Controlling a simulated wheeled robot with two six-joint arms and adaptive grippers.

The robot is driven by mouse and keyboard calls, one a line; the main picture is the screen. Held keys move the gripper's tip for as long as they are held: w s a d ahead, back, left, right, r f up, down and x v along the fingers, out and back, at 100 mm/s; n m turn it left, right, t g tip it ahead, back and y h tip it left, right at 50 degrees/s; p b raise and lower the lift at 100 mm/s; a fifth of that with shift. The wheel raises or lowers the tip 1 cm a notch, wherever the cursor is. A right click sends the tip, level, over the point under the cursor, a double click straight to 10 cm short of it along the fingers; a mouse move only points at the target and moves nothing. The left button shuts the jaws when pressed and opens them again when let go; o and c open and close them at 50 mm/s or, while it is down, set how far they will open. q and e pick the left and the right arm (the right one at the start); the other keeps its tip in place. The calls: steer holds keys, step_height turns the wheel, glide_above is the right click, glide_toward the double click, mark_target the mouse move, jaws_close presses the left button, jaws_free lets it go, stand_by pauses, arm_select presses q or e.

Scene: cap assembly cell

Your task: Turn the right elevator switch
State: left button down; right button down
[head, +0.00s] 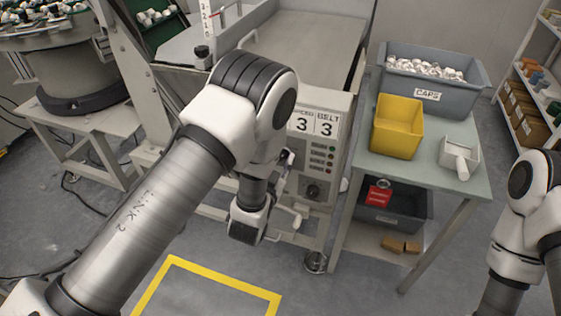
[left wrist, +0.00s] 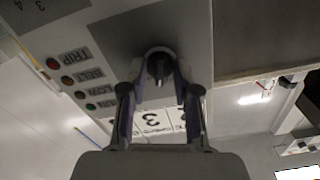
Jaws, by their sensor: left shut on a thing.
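The switch is a dark round knob (head: 313,191) low on the front of the light control panel (head: 340,105), under a column of small indicator lights. The left wrist view shows the knob (left wrist: 159,67) close up, between the fingertips. My left gripper (left wrist: 160,78) is shut on the knob, one finger on each side. In the head view my left wrist and arm cover the area left of the panel, and the gripper is partly hidden. The panel's number plates both read 3. My right arm shows at the right edge, but its gripper is out of view.
A table (head: 462,137) right of the panel bears a grey caps bin (head: 392,78), a yellow bin (head: 398,128) and a white scoop (head: 459,158). A dark bin (head: 392,219) is on its lower shelf. Yellow tape (head: 224,279) marks open floor in front.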

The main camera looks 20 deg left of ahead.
arm_select(q)
steer(key=m+b, duration=0.2)
steer(key=m, duration=0.3)
steer(key=shift+d+f, duration=0.1)
steer(key=shift+m, duration=0.4)
steer(key=c, duration=0.9)
jaws_free()
steer(key=shift+o, duration=0.2)
steer(key=s, duration=0.7)
steer(key=shift+s, duration=0.25)
